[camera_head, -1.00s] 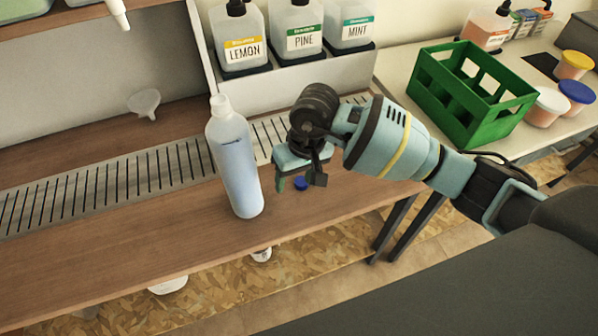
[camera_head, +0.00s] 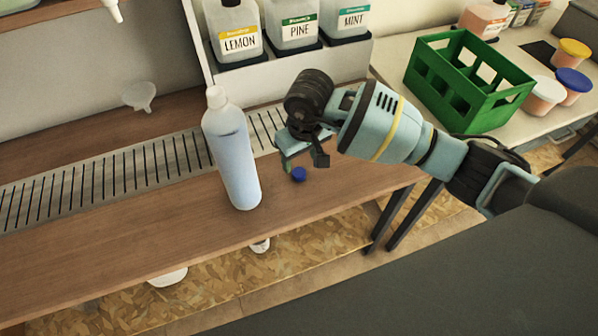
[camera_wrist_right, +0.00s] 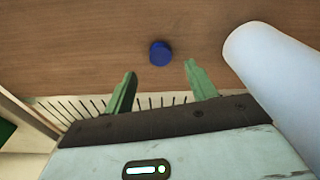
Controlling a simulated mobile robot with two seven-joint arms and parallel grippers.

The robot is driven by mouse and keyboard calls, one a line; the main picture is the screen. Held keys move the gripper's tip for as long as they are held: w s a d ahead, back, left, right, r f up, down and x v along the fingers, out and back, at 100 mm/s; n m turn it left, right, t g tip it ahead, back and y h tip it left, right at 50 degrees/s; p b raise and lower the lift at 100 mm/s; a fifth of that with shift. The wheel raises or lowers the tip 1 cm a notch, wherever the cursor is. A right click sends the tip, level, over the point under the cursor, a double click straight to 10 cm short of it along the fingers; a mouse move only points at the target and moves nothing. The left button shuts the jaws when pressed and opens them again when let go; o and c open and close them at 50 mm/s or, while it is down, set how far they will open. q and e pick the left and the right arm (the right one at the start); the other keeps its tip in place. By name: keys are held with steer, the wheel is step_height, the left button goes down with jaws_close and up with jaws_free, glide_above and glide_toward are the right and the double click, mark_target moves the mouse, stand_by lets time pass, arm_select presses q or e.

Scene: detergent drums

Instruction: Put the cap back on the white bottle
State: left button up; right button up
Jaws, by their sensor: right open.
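The white bottle (camera_head: 233,160) stands upright on the wooden bench, its narrow neck at the top with no blue cap on it. The blue cap (camera_head: 299,174) lies on the bench to the right of the bottle; it also shows in the right wrist view (camera_wrist_right: 160,53). My right gripper (camera_head: 304,163) is open and empty, close to the cap. In the right wrist view its green fingers (camera_wrist_right: 160,66) are spread, with the cap just beyond the gap between their tips, apart from both. The bottle's side (camera_wrist_right: 280,85) shows right of the fingers there. My left gripper is not in view.
A slotted metal drain strip (camera_head: 90,185) runs behind the bottle. A funnel (camera_head: 139,95) lies behind it. Labelled jugs (camera_head: 238,30) stand at the back. A green crate (camera_head: 465,85) and lidded tubs (camera_head: 543,95) are at the right. The bench left of the bottle is clear.

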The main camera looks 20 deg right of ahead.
mark_target(299, 172)
steer(key=shift+w+a+f, duration=0.1)
steer(key=shift+w+f, duration=0.05)
steer(key=shift+f, duration=1.15)
steer(key=shift+w+f, duration=0.1)
steer(key=shift+f, duration=1.2)
steer(key=c, duration=1.1)
